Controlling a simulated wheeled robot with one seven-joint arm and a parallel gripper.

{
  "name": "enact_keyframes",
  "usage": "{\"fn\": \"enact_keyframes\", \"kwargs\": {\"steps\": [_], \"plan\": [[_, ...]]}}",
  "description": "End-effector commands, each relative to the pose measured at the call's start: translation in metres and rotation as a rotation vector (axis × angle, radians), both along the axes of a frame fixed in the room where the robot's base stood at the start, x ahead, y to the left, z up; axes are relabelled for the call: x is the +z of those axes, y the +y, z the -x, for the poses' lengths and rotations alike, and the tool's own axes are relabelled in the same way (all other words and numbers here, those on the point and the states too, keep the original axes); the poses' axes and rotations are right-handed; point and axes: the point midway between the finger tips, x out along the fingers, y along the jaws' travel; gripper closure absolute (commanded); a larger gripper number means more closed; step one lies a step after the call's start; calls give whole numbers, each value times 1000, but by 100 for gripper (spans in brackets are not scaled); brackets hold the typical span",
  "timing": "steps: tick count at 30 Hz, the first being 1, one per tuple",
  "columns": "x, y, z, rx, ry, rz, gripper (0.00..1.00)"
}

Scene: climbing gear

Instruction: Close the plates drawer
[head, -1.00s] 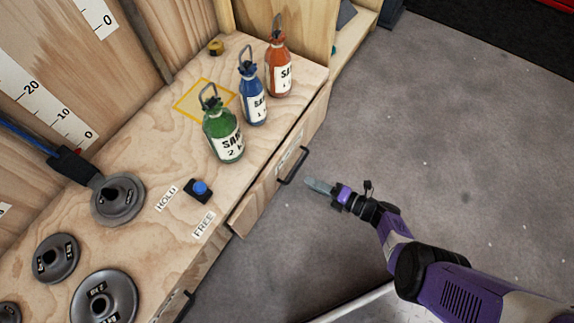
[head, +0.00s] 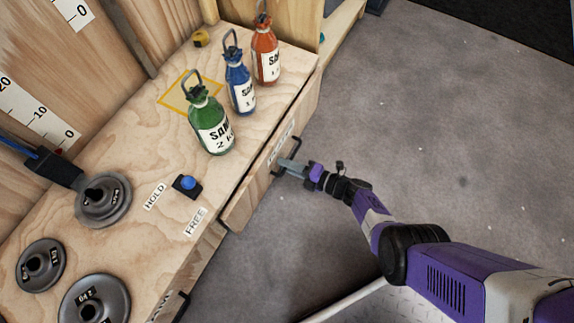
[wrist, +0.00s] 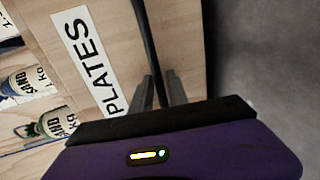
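The plates drawer (head: 248,195) is under the wooden bench, its front standing out slightly from the bench edge. The wrist view shows its white PLATES label (wrist: 83,55) and dark bar handle (wrist: 147,45). In the head view the handle (head: 291,150) is at the drawer's right part. My gripper (head: 288,167) is at this handle. In the wrist view my gripper's grey fingers (wrist: 160,91) are close together, with the bar running down between them. Whether they clamp the bar is not clear.
Green (head: 212,128), blue (head: 240,88) and orange (head: 265,55) sand bottles stand on the bench above. A blue-button block (head: 188,186) sits between HOLD and FREE labels. Several round weights lie at left. Grey floor (head: 440,130) at right is clear.

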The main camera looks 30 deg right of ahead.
Motion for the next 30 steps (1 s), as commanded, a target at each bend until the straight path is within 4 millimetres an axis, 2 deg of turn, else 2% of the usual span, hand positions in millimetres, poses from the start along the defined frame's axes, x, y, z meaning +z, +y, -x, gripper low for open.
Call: {"fn": "enact_keyframes", "kwargs": {"steps": [4, 7, 30], "plan": [[0, 0, 0, 0, 0, 0, 82], [0, 0, 0, 0, 0, 0, 100], [0, 0, 1, 1, 0, 0, 100]]}}
